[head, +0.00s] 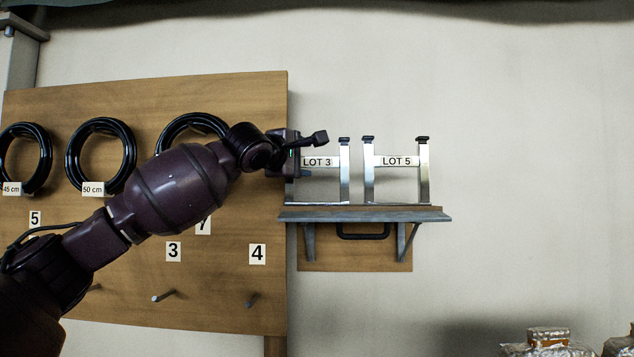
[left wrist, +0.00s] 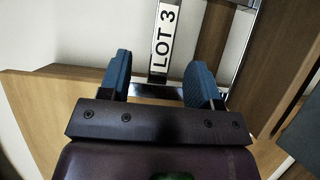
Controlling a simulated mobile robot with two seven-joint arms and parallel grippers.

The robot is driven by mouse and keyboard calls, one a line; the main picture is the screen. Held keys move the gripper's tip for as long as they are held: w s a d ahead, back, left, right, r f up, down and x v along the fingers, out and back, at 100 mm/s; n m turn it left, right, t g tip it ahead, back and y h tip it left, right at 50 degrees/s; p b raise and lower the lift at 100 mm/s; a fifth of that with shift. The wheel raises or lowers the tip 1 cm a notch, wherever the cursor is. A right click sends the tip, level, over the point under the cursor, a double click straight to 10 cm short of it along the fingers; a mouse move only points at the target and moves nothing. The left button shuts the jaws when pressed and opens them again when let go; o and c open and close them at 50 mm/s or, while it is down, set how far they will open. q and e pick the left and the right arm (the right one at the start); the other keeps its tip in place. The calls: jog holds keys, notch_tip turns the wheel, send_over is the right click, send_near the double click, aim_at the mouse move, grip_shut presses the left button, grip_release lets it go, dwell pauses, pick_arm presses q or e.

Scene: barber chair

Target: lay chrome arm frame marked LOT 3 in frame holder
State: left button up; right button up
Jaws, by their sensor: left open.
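The chrome arm frame marked LOT 3 (head: 344,180) stands upright on a wall shelf (head: 430,215). Its white label shows in the left wrist view (left wrist: 165,38). My left gripper (head: 308,156) is at the left side of this frame and hides its left upright in the head view. In the left wrist view my left gripper (left wrist: 159,80) is open, with a blue pad on each side of the frame's crossbar line. I cannot tell whether the bar is between the pads or just beyond them. My right gripper is not in view. I cannot make out a frame holder.
A similar frame marked LOT 5 (head: 424,175) stands close on the right. A wooden board (head: 220,290) with black hoses (head: 100,155), pegs and number labels is behind my left arm. Foil-wrapped items (head: 548,342) are at the lower right. The wall right of the shelf is bare.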

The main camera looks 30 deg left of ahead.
aim_at(315, 162)
pick_arm(q)
jog(key=shift+w+d+p, duration=0.1)
jog(key=shift+w+p, duration=1)
jog(key=shift+w, duration=1.6)
jog(key=shift+w+f, duration=0.15)
grip_shut()
